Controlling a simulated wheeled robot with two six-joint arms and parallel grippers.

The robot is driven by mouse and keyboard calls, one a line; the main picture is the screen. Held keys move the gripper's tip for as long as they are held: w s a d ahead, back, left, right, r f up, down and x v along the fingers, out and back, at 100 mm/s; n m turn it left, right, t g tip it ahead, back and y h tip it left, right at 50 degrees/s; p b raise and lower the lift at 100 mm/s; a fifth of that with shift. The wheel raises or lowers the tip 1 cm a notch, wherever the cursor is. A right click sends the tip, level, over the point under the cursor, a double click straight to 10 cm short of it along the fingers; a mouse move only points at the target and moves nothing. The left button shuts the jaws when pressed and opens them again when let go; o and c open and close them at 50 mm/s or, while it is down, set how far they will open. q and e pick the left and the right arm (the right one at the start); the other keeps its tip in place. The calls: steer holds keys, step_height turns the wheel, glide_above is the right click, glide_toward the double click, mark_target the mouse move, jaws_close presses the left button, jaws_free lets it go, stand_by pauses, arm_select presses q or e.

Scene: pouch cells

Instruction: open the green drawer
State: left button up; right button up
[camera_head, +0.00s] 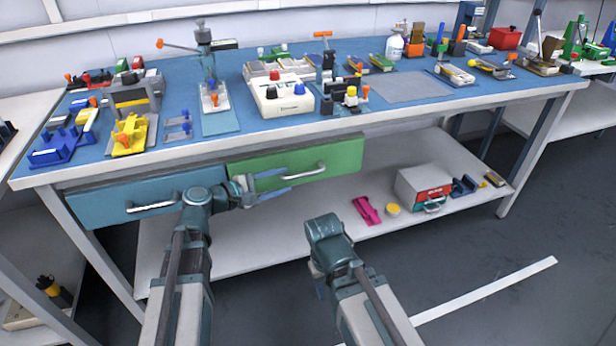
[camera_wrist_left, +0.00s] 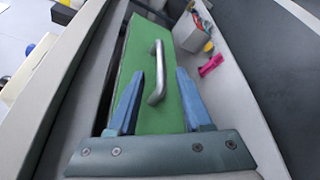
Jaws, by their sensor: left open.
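The green drawer (camera_head: 345,156) sits under the workbench top, to the right of a blue drawer, and looks closed. Its silver handle (camera_head: 304,173) runs across its front. My left gripper (camera_head: 287,182) is open in front of the left part of the green drawer, left of the handle in the head view. In the left wrist view, the green drawer front (camera_wrist_left: 140,50) and its handle (camera_wrist_left: 157,72) lie ahead between the two blue fingers (camera_wrist_left: 160,97), apart from them. My right arm (camera_head: 335,245) is lower and to the right; its fingers are mostly hidden.
The blue drawer (camera_head: 100,204) is to the left. The bench top (camera_head: 350,50) holds many fixtures and tools. On the lower shelf (camera_head: 290,225) are a pink item (camera_head: 366,210), a yellow disc (camera_head: 393,210) and a white-and-red box (camera_head: 424,187). The space before the green drawer is clear.

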mark_target(303, 175)
arm_select(q)
steer(key=b+x, duration=0.1)
steer(key=x, duration=0.8)
steer(key=shift+w+d+f+b, duration=0.1)
steer(key=shift+w+d+b, duration=0.1)
steer(key=shift+d+b, duration=0.15)
jaws_close()
stand_by(0.9)
